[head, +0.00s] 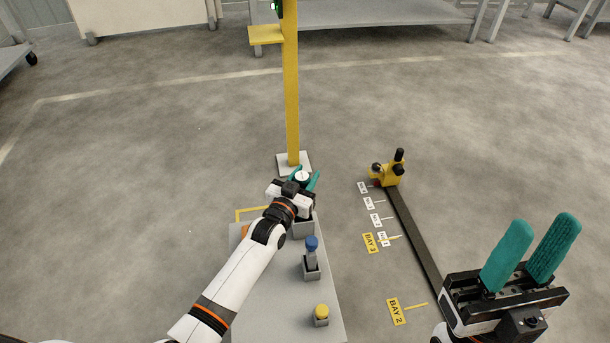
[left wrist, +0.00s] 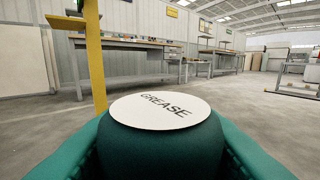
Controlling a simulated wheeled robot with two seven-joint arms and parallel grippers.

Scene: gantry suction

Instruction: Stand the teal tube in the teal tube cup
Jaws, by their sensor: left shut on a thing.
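My left gripper (head: 305,178) is shut on the teal tube (head: 302,176), held over the far end of the grey bench top. In the left wrist view the tube (left wrist: 160,145) is a dark teal body between my fingers, with a white round end marked GREASE (left wrist: 160,110). Its lower part is hidden. A grey cup (head: 304,230) stands on the bench just below my left gripper, partly covered by it; I cannot tell whether it is the teal tube cup or whether the tube touches it. My right gripper (head: 543,222) is open and empty at the right.
On the grey bench (head: 285,300), a blue-capped item (head: 311,245) and a yellow-capped item (head: 321,310) stand in grey holders. A yellow post (head: 292,90) rises beyond the bench. A dark floor rail (head: 415,235) with a yellow unit (head: 385,175) lies right. The floor between is mostly clear.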

